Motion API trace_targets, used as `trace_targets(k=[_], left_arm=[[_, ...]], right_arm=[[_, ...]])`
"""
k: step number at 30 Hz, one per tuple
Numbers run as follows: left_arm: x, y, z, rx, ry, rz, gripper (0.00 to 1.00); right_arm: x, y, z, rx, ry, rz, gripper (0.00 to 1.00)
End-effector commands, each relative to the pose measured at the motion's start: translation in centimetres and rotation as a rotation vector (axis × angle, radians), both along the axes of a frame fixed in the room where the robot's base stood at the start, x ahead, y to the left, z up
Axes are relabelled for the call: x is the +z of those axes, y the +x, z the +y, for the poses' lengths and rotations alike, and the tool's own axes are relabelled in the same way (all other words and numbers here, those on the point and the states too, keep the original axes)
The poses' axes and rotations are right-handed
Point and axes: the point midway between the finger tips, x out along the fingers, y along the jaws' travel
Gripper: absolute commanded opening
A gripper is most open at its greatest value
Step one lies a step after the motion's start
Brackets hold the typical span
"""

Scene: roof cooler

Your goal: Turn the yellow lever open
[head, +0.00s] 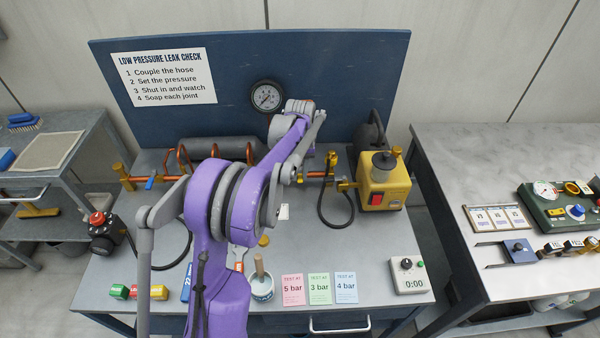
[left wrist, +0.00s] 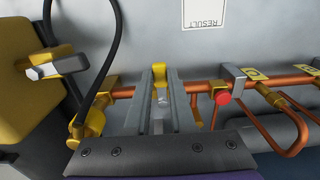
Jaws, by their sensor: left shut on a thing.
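The yellow lever (left wrist: 160,76) shows in the left wrist view as a small yellow tab at the copper pipe (left wrist: 122,92). My left gripper (left wrist: 159,72) has its two grey fingers on either side of the lever, shut on it. Part of the valve below the tab shows between the fingers. In the head view my purple and grey left arm reaches over the bench to the pipe run and hides the lever and the fingertips. My right gripper is in neither view.
A yellow pump (head: 384,184) with a black hose stands right of the arm. A red knob (left wrist: 223,98) sits on the pipe near the fingers. A gauge (head: 267,96) is on the blue back panel. Cards (head: 319,288), a pot (head: 261,286) and a timer (head: 408,275) line the bench front.

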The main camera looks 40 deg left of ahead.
Motion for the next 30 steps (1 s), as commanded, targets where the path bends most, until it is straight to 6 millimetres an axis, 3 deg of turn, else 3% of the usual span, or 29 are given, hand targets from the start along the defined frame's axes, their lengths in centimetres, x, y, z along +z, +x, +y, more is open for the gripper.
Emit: trace_targets(k=[14,30], left_arm=[[0.0,-0.4,0.5,-0.118,0.0,0.0,0.0],[0.0,-1.1,2.6,-0.6,0.001,0.001,0.0]], right_arm=[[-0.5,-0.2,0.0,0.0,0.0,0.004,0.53],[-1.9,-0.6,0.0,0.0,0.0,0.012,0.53]])
